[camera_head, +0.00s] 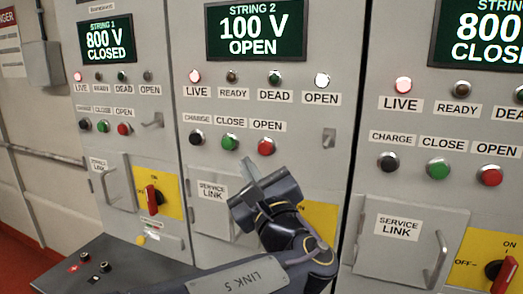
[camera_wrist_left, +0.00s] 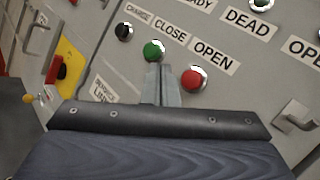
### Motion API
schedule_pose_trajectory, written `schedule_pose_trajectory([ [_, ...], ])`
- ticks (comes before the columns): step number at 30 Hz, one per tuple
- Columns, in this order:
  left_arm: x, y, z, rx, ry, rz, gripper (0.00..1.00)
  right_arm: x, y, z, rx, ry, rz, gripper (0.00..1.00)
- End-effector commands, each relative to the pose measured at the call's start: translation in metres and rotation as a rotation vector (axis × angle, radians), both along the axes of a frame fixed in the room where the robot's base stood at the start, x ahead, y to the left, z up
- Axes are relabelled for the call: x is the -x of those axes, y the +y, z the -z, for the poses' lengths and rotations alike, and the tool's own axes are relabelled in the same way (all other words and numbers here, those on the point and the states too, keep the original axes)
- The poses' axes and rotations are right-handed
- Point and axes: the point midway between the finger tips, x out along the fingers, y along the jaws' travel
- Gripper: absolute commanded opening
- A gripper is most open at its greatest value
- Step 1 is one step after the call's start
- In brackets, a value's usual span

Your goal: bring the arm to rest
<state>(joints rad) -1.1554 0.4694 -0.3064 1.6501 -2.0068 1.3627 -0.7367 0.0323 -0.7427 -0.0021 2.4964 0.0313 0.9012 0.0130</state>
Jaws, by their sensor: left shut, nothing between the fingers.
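My left gripper (camera_head: 252,178) is raised in front of the String 2 cabinet in the head view, over the upper part of its service link door (camera_head: 212,212). In the left wrist view its fingers (camera_wrist_left: 162,85) are together with nothing between them. There the fingertips appear between the green close button (camera_wrist_left: 154,50) and the red open button (camera_wrist_left: 193,78); I cannot tell whether they touch the panel. The String 2 display (camera_head: 254,32) reads 100 V OPEN, and its LIVE and OPEN lamps are lit. My right gripper is not in view.
The String 1 display (camera_head: 108,39) reads 800 V CLOSED. The display on the right (camera_head: 485,35) begins 800 with its end cut off. Red-handled rotary switches (camera_head: 152,198) and door handles (camera_head: 437,260) stick out from the cabinets. A dark console (camera_head: 105,270) stands at the lower left.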

Motion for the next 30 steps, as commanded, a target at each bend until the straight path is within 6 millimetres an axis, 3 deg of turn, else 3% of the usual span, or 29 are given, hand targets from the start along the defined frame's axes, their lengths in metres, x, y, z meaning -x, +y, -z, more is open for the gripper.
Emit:
schedule_pose_trajectory([
  [5,-0.012,0.079,0.044,0.224,0.161,-0.087,0.00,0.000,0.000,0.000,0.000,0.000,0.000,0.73],
  [8,-0.005,0.141,0.088,0.452,0.287,-0.170,0.00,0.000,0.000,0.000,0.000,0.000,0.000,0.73],
  [12,0.032,0.213,0.156,0.841,0.432,-0.315,0.00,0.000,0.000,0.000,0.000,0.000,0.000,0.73],
  [16,0.096,0.255,0.219,1.298,0.507,-0.491,0.00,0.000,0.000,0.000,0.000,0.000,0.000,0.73],
  [19,0.157,0.261,0.258,1.713,0.495,-0.651,0.00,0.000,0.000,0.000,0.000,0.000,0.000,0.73],
  [21,0.193,0.252,0.276,1.990,0.445,-0.757,0.00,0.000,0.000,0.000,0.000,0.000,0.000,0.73],
  [24,0.229,0.232,0.289,2.331,0.335,-0.884,0.00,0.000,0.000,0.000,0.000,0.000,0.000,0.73],
  [30,0.257,0.203,0.295,2.735,0.129,-1.021,0.00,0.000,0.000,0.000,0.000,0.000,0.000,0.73],
])
